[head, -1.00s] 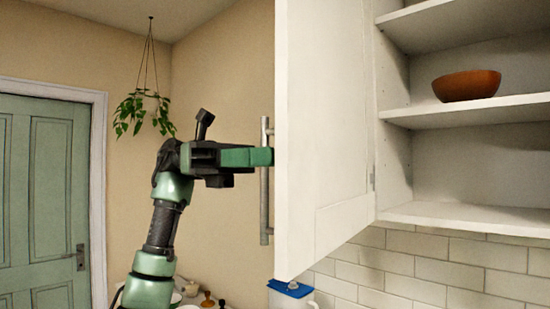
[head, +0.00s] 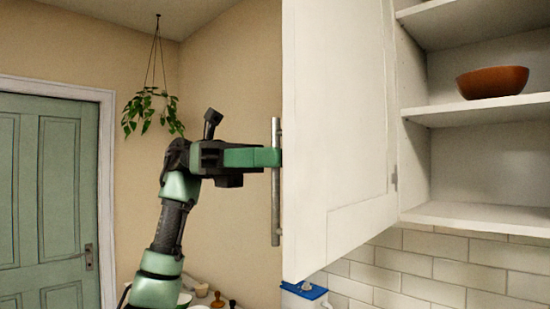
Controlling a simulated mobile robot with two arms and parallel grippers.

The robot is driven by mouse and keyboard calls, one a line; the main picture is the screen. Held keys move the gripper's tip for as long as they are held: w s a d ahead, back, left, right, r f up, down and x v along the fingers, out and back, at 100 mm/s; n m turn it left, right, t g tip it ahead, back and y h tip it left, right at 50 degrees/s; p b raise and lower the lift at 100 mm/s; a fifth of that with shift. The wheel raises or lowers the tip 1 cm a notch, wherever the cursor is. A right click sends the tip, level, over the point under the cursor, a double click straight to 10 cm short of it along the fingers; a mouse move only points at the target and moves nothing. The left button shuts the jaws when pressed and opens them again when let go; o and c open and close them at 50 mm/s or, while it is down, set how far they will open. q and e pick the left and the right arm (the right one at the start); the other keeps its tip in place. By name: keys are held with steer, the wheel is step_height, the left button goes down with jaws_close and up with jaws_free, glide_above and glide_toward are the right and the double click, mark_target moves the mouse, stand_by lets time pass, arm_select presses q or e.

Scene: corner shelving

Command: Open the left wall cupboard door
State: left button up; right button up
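The left wall cupboard door (head: 335,130) is white and stands swung well out from the cupboard. Its inner face shows, with a hinge at its right edge. The upright metal bar handle (head: 276,205) is on the far side, showing just past the door's free edge. My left gripper (head: 268,157) comes in from the left, with its green fingers level at the handle's upper part. The fingers overlap the bar and seem closed on it; the far finger is hidden. My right gripper is out of view.
The open white cupboard (head: 470,215) has shelves and a brown bowl (head: 492,82) on one. Below are white wall tiles (head: 435,267) and a blue-lidded container (head: 305,290). A hanging plant (head: 150,108) and a green room door (head: 45,200) are at the left.

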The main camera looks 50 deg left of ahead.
arm_select(q)
steer(key=a, duration=0.7)
steer(key=shift+s+a, duration=0.4)
